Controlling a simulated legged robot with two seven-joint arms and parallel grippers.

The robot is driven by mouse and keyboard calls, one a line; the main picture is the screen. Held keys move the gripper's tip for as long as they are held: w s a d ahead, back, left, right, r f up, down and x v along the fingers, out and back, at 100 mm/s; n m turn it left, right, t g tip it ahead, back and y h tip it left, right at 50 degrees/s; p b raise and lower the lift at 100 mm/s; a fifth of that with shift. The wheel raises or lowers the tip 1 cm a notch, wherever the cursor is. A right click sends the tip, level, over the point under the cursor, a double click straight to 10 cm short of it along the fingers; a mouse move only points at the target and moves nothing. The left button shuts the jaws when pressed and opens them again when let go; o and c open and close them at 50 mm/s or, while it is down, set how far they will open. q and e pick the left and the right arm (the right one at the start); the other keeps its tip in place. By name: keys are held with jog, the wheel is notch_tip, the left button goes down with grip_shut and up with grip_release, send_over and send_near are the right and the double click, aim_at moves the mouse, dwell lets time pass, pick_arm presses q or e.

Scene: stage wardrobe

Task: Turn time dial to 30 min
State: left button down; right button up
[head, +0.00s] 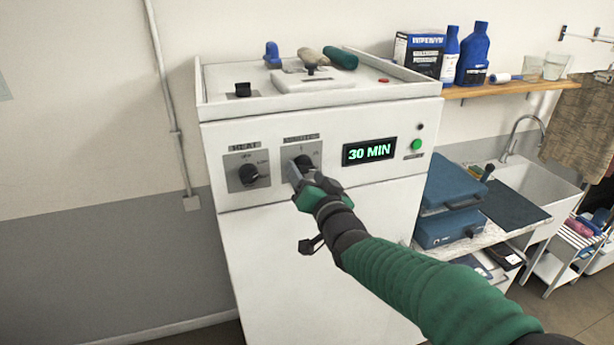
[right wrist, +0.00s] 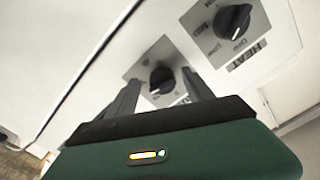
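The time dial (head: 303,162) is a black knob on a grey plate on the white machine's front panel. In the right wrist view the time dial (right wrist: 162,80) shows between my fingers, with a gap on each side. My right gripper (head: 306,178) is at the dial, covering part of its plate in the head view. In the right wrist view my right gripper (right wrist: 160,82) is open. The display (head: 369,151) to the right of the dial reads "30 MIN" in green. My left gripper is not in view.
A heat dial (head: 249,174) sits left of the time dial; it also shows in the right wrist view (right wrist: 232,20). A green button (head: 417,144) is right of the display. Blue cases (head: 449,228) stand beside the machine, with a sink (head: 520,178) behind them.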

jog(key=shift+s+r, duration=0.1)
jog(key=shift+s, duration=0.05)
jog(key=b+v, duration=0.5)
jog(key=v, duration=1.1)
jog(key=shift+s+b, duration=0.25)
jog(key=shift+b, duration=0.15)
jog(key=shift+d, duration=0.1)
